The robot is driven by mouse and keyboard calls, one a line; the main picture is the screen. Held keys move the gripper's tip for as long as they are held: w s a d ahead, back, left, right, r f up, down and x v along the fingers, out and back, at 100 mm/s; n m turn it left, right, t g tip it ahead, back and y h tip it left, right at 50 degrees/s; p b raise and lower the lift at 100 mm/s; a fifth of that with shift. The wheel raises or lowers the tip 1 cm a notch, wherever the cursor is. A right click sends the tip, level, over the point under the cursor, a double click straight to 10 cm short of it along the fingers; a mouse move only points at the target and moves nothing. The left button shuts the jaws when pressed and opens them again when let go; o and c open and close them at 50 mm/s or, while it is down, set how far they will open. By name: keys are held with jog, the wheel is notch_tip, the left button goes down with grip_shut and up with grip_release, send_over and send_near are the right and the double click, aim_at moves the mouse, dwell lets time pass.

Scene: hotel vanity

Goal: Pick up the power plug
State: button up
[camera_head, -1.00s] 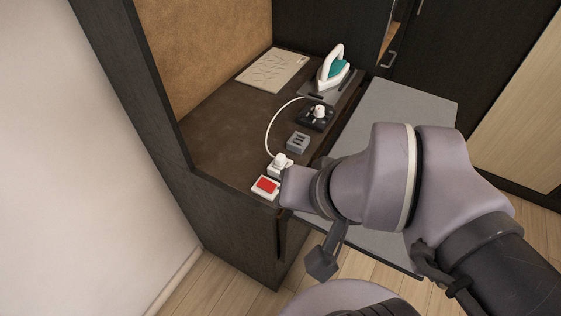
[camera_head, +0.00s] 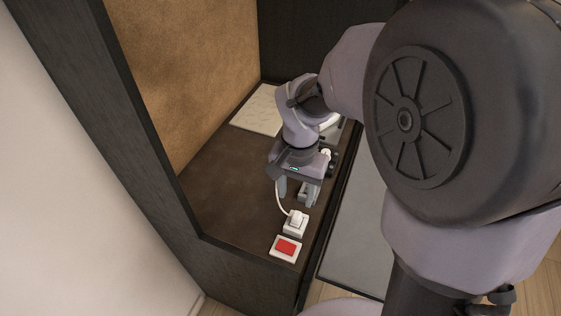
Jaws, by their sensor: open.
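The white power plug (camera_head: 296,217) sits on a small white socket block (camera_head: 294,229) near the front of the dark brown counter. A white cable (camera_head: 280,203) runs from it back toward my gripper. My gripper (camera_head: 298,194) points down over the counter, behind the plug as seen here, with its two fingers apart. It is open and does not hold the plug. A small grey slotted block (camera_head: 304,191) shows by the fingers; whether they touch it I cannot tell. The far part of the cable is hidden behind the gripper.
A white box with a red top (camera_head: 286,248) lies in front of the plug. A pale patterned board (camera_head: 259,111) lies at the back left. The iron is mostly hidden behind my arm. The counter's left part (camera_head: 215,200) is clear, beside an upright panel (camera_head: 185,70).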

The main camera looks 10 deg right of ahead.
jog(key=b, duration=0.1)
send_over(297, 214)
jog(key=f, duration=0.4)
jog(key=shift+w+a+f, duration=0.1)
jog(key=shift+a, duration=0.2)
jog(key=f+b, duration=0.1)
jog(key=f, duration=0.1)
jog(key=f+b, duration=0.1)
jog(key=f, duration=0.1)
jog(key=f+b, duration=0.1)
jog(key=shift+d+f+b, duration=0.3)
jog(key=shift+f+b, duration=0.05)
jog(key=shift+f, duration=0.05)
jog(key=shift+r, duration=0.15)
grip_shut()
